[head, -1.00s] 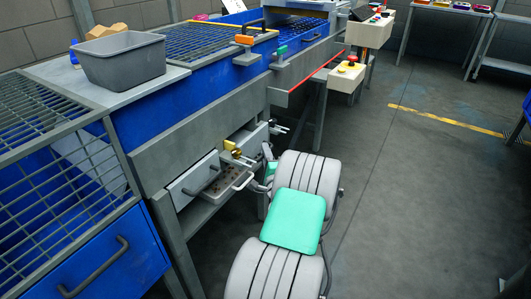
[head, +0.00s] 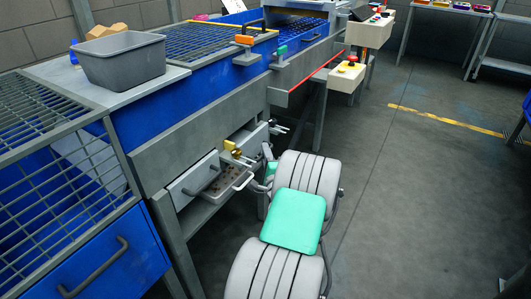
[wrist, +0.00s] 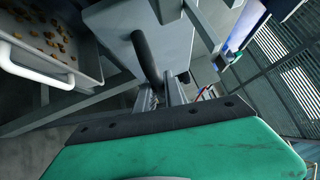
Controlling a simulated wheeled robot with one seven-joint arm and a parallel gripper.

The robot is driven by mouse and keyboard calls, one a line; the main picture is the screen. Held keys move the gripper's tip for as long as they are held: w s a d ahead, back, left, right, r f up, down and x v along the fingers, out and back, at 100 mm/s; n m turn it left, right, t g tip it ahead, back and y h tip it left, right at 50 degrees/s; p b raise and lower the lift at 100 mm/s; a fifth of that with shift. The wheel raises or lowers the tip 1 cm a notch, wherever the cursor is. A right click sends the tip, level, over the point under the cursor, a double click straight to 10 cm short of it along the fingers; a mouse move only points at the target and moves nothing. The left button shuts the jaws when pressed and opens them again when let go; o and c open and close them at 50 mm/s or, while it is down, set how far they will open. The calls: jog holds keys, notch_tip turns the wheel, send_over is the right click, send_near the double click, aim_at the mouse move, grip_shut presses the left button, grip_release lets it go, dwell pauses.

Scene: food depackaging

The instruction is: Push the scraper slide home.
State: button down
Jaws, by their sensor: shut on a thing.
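In the wrist view my gripper (wrist: 166,92) is shut on the lower end of a dark curved handle (wrist: 146,55). The handle stands out from a grey block-like front (wrist: 115,28), which I take to be the scraper slide. How far the slide stands out of its housing is unclear. In the head view the grey housing (head: 255,139) is low on the machine's side. My gripper is mostly hidden there behind my own arm.
A crumb tray with a pale handle (wrist: 42,68) stands out beside the slide and holds several brown bits. It also shows in the head view (head: 228,172). A brass-coloured part (head: 233,148) is just above it.

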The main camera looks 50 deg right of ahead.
aim_at(254, 151)
jog(key=w+p, duration=0.1)
jog(key=w, duration=0.1)
jog(key=w+p, duration=0.2)
jog(key=w, duration=0.1)
jog(key=shift+a+r, duration=0.15)
jog(key=shift+a, duration=0.05)
jog(key=c, duration=1.5)
grip_release()
jog(key=shift+o, duration=0.2)
jog(key=shift+f, duration=0.2)
jog(key=shift+s+a+f, duration=0.1)
jog(key=shift+s+a, duration=0.05)
jog(key=b+v, duration=0.1)
jog(key=v, duration=0.6)
jog(key=shift+s+a, duration=0.15)
jog(key=shift+s, duration=0.05)
